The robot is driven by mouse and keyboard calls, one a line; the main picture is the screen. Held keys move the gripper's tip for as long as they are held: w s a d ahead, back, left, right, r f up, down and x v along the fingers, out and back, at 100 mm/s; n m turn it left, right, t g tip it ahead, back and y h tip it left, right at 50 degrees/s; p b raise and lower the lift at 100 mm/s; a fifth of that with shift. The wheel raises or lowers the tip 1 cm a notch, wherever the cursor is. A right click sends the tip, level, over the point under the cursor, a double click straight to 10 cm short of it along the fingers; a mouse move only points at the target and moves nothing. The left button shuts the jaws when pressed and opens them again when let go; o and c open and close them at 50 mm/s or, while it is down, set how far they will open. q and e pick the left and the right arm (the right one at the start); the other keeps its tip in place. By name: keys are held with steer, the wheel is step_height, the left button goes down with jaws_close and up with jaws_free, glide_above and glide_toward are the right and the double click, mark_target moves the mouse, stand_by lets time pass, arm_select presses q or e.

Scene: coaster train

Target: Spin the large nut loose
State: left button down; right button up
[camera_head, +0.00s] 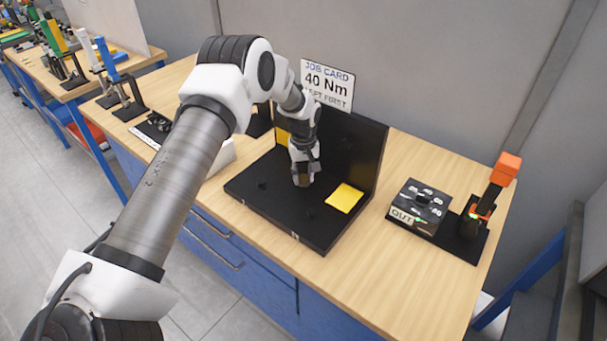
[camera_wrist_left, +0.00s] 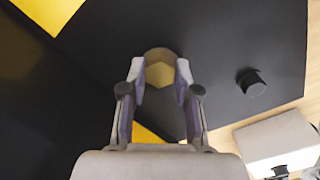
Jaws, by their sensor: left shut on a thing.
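A black fixture has a flat base plate (camera_head: 270,212) and an upright back panel (camera_head: 362,160) on the wooden bench. My left gripper (camera_head: 303,181) reaches down over the middle of the base plate. In the left wrist view the same gripper (camera_wrist_left: 160,76) is shut on a tan, six-sided large nut (camera_wrist_left: 158,72), with one finger on each side. In the head view the fingers mostly hide the nut. A yellow square (camera_head: 345,197) lies on the plate to the right of the gripper. My right gripper is not in view.
A black peg (camera_wrist_left: 251,82) stands on the plate. A job card (camera_head: 327,85) behind reads 40 Nm, its lower line partly covered. A black dial box (camera_head: 419,206) and an orange-topped tool (camera_head: 494,186) stand at the right. Bare bench lies between fixture and box.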

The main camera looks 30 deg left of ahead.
mark_target(304, 177)
arm_select(q)
steer(key=shift+s+f, duration=0.2)
steer(key=c, duration=0.8)
jaws_free()
steer(key=shift+c, duration=0.2)
steer(key=shift+w, duration=0.15)
step_height(304, 177, up, 12)
steer(key=shift+w, duration=0.1)
